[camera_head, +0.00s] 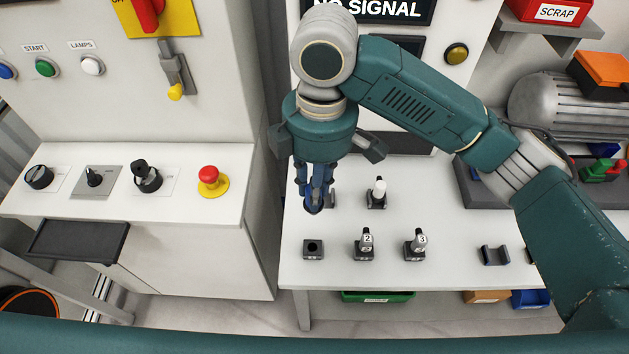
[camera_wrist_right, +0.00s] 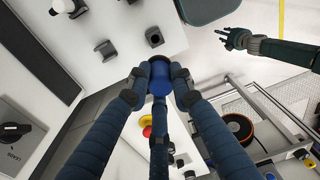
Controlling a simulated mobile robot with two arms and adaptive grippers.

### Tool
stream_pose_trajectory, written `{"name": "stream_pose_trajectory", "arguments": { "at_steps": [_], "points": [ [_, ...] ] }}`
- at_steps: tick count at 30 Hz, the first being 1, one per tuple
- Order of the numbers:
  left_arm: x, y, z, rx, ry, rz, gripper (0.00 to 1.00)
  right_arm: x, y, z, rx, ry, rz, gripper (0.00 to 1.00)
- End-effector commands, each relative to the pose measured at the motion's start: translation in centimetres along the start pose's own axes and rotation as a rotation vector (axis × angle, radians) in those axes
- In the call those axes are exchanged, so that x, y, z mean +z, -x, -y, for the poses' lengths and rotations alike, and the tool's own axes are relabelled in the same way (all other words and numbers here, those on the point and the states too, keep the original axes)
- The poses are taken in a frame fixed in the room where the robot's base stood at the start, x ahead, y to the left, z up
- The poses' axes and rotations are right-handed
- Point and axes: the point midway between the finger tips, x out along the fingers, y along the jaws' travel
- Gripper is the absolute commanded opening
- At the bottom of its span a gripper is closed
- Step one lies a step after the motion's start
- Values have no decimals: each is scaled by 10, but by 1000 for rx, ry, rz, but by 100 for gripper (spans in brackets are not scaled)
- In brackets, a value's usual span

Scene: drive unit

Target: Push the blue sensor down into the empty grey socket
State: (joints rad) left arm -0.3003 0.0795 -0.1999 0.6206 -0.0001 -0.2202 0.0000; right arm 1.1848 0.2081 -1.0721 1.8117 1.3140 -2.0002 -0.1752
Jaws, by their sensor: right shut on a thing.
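My right gripper (camera_head: 314,206) points down over the white bench, in the head view. In the right wrist view it (camera_wrist_right: 158,78) is shut on the blue sensor (camera_wrist_right: 160,76), a short blue cylinder between its fingers. In the head view the fingers mostly hide the sensor. The empty grey socket (camera_head: 313,249), a dark block with a round hole, stands in front of the gripper. The socket also shows in the right wrist view (camera_wrist_right: 155,38), apart from the sensor. My left gripper (camera_wrist_right: 228,40) shows in the right wrist view, open and empty, away from the bench.
Sensors 2 (camera_head: 366,243) and 3 (camera_head: 415,243) stand in sockets right of the empty one. A white-topped sensor (camera_head: 377,191) stands behind them. A cradle (camera_head: 494,255) lies farther right. A control console with a red button (camera_head: 210,176) stands left, across a gap.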

Motion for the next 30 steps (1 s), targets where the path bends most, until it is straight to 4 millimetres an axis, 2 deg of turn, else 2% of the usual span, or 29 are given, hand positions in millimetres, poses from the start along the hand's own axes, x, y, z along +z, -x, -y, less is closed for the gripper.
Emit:
{"name": "stream_pose_trajectory", "arguments": {
  "at_steps": [10,30],
  "points": [
    [0,-1,0,0,0,0,40,0,-3,0,-1,1,2,0],
    [2,-15,0,0,0,0,40,2,-44,-2,-1,0,3,0]
  ]
}}
